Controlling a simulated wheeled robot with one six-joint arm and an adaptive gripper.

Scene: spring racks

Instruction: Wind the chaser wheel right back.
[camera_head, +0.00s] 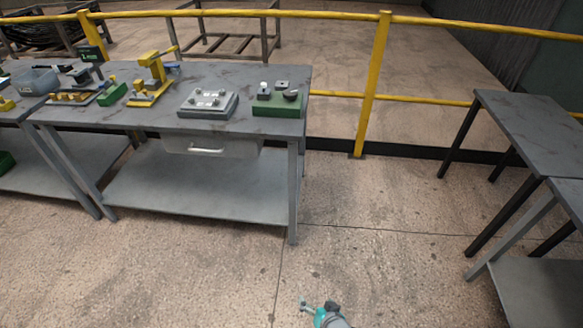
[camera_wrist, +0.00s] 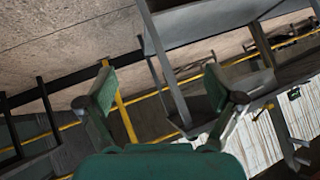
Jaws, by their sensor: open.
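I cannot pick out the chaser wheel for certain. A green block (camera_head: 278,105) with a dark round part (camera_head: 291,95) and a small white knob (camera_head: 264,86) sits at the right end of the grey bench (camera_head: 245,75). To its left is a grey plate fixture (camera_head: 208,102) with several small pale knobs. Further left stands a yellow fixture (camera_head: 152,76). My gripper (camera_wrist: 160,80) is open and empty in the wrist view, apart from the bench. A teal part of my arm shows low in the head view, over open floor.
A grey drawer (camera_head: 211,145) hangs under the bench top, above a lower shelf (camera_head: 200,190). A yellow railing (camera_head: 372,85) runs behind. More dark tables (camera_head: 535,120) stand at the right. The concrete floor between is clear.

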